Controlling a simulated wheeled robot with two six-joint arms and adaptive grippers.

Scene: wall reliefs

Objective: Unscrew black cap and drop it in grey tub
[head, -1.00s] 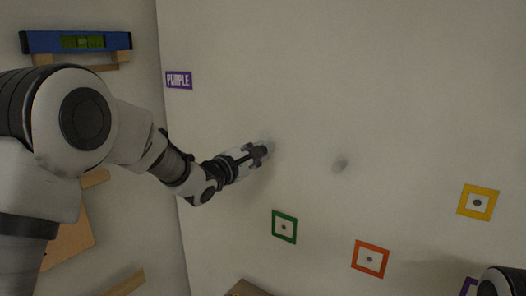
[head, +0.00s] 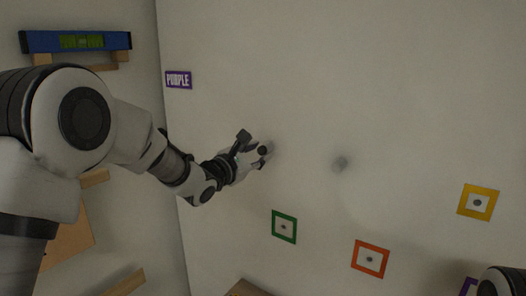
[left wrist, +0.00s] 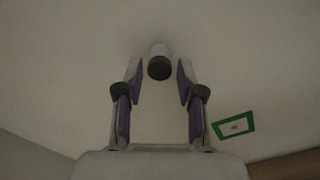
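My left gripper (head: 258,145) is close to the pale wall, with its two fingers spread apart. In the left wrist view the open fingers (left wrist: 159,82) stand on either side of the black cap (left wrist: 159,69). The cap is round and dark and sits on the end of a short white stub (left wrist: 158,49) that stands out from the wall. There is a gap between the cap and each fingertip. In the head view the gripper hides the cap. I cannot make out a grey tub. The fingers of my right gripper are not in view.
Green (head: 284,227), orange (head: 370,259) and yellow (head: 478,202) frames are on the wall. A PURPLE sign (head: 179,80) and a blue level (head: 76,41) are left. A brown edge (head: 248,288) shows at the bottom.

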